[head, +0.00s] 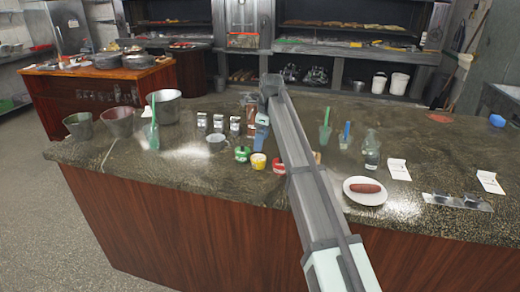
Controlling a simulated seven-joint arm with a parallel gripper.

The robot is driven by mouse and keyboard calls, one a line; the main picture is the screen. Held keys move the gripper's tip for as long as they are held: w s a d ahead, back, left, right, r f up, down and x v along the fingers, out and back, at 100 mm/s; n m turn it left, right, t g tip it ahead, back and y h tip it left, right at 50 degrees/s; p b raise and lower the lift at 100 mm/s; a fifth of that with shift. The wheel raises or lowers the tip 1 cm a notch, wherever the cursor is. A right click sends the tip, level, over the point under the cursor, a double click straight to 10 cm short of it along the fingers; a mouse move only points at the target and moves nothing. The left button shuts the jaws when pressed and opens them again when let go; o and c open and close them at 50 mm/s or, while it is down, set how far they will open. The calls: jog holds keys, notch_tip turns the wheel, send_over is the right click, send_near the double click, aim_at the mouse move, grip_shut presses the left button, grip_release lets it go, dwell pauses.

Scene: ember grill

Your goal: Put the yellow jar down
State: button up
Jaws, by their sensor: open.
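The yellow jar (258,161) is small and squat. It appears upright on the dark stone counter (130,182) near its front edge, between a green jar (242,153) and a red jar (279,166). My arm reaches over the counter from the lower right. My gripper (261,141) hangs from its far end, pointing down, and appears just above or behind the yellow jar in the picture. It is open, with nothing seen between its fingers. The fingertips are small here, and I cannot tell whether they touch the jar.
Left of the jars stand shakers (218,123), a metal pot (164,106) and a green-handled cup (152,134). Right of my arm are a glass bottle (371,149), a white plate (364,191) with a sausage (366,188), and cards (398,169). The counter's front left is clear.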

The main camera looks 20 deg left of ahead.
jog(key=shift+d+r, duration=0.15)
jog(key=shift+r, duration=0.6)
jog(key=shift+d+r, duration=0.1)
jog(key=shift+r, duration=0.65)
